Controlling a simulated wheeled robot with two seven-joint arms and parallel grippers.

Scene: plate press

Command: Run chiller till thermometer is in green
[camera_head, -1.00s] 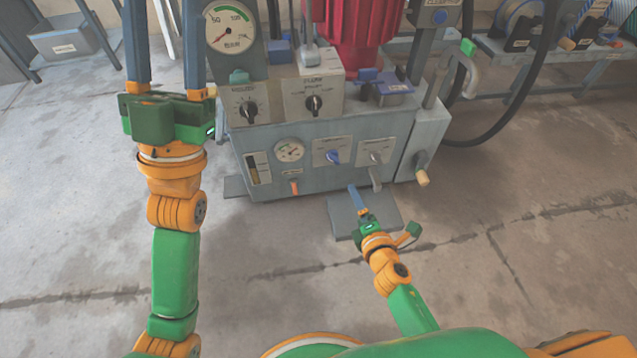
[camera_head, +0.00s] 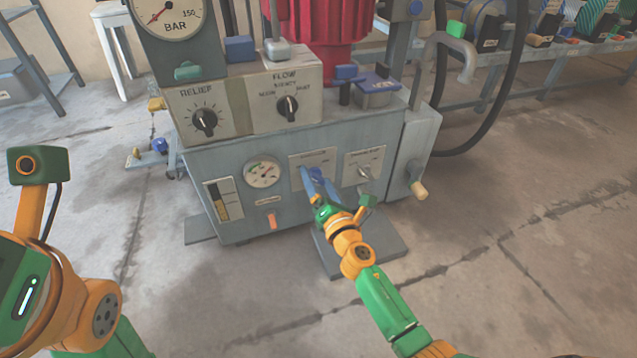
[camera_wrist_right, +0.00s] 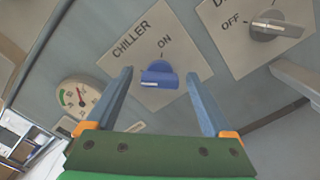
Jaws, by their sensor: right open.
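The chiller's blue knob (camera_wrist_right: 159,76) is on a plate marked CHILLER and ON, on the machine's front panel. Its handle lies crosswise in the right wrist view, not toward the ON mark. My right gripper (camera_head: 314,174) is open, its two fingers (camera_wrist_right: 158,82) on either side of the knob; contact cannot be told. It partly hides the knob in the head view. The round thermometer dial (camera_head: 262,171) is left of the chiller plate. It also shows in the right wrist view (camera_wrist_right: 78,95), with green and red arcs; its needle is too small to read surely. My left gripper is out of view.
A grey knob (camera_wrist_right: 267,28) marked OFF is right of the chiller knob. A crank handle (camera_head: 418,188) sticks out at right. Floor in front is mostly clear.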

